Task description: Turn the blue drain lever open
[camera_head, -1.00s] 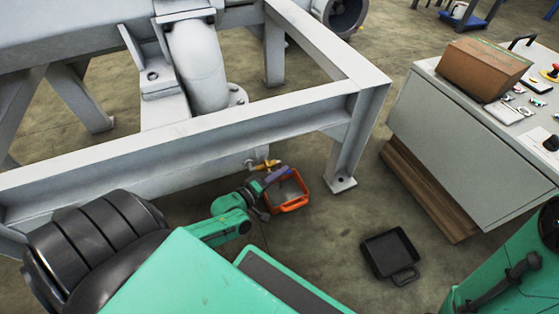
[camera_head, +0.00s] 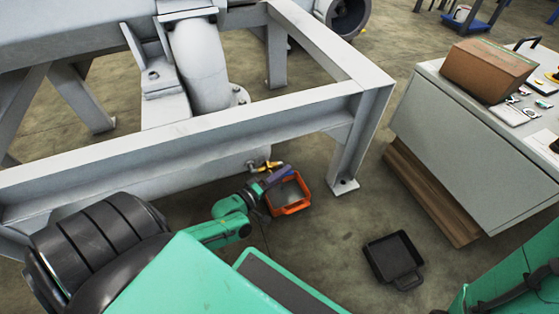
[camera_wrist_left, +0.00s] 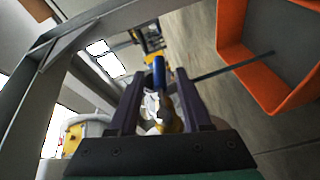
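The blue drain lever (camera_wrist_left: 158,70) shows in the left wrist view, between and just beyond the tips of my left gripper. It joins a yellow valve body (camera_wrist_left: 170,120), partly seen between the fingers. In the head view the yellow valve (camera_head: 266,166) sits under the frame beam, and the lever cannot be made out from my fingers. My left gripper (camera_head: 278,178) is beside the valve; its dark purple fingers (camera_wrist_left: 158,88) are apart, with gaps on both sides of the lever. My right gripper is out of view.
An orange bin (camera_head: 307,197) stands on the floor below and right of the valve. The grey steel frame (camera_head: 200,150) passes above my left wrist, with a leg (camera_head: 348,160) at right. A black tray (camera_head: 383,262) and a control cabinet (camera_head: 470,140) are further right.

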